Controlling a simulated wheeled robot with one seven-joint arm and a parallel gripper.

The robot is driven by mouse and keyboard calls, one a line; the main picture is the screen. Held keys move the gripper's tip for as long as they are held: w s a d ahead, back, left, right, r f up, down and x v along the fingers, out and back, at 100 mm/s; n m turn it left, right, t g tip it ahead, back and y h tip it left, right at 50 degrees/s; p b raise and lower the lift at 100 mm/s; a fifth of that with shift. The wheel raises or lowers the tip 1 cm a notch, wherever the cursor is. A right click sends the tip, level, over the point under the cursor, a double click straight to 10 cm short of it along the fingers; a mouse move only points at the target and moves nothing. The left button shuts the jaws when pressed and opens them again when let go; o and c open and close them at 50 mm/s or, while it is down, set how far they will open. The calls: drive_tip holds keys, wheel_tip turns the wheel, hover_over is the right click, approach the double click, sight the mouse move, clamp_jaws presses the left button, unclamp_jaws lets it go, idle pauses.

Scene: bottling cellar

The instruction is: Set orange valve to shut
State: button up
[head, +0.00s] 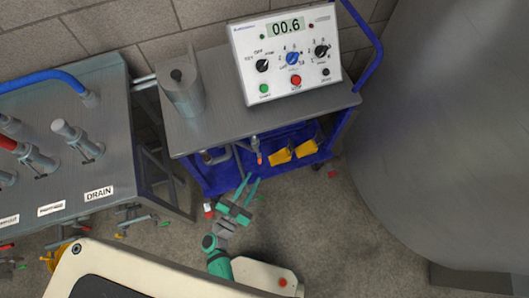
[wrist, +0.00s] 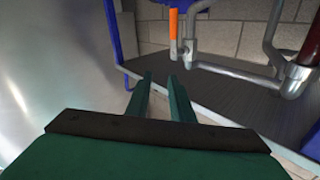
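The orange valve shows as a small orange handle (head: 259,159) below the front edge of the cart's top in the head view. In the wrist view the orange handle (wrist: 173,24) stands upright near the top, with a grey metal end at its lower tip, beside grey pipework (wrist: 230,66). My gripper (head: 251,178) is just below and in front of the handle in the head view. In the wrist view my gripper's two green fingers (wrist: 160,80) are apart with nothing between them. They point toward the handle without touching it.
A blue-framed cart (head: 225,125) carries a control box (head: 290,55) reading 00.6 and a grey cylinder (head: 183,88). Yellow objects (head: 280,156) sit on its lower level. A grey bench (head: 105,160) marked DRAIN stands left. A big metal tank (head: 455,130) stands right.

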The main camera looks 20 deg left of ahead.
sight(258, 156)
drive_tip(key=w+a+f+g+h, duration=0.2)
drive_tip(key=w+a+f, duration=0.1)
drive_tip(key=w+f, duration=0.35)
drive_tip(key=x, duration=1)
drive_tip(key=shift+d+r+n, duration=0.15)
drive_tip(key=shift+d+n, duration=0.05)
drive_tip(key=shift+n, duration=0.1)
drive_tip(key=shift+s, duration=0.15)
drive_tip(key=shift+c, duration=0.7)
clamp_jaws()
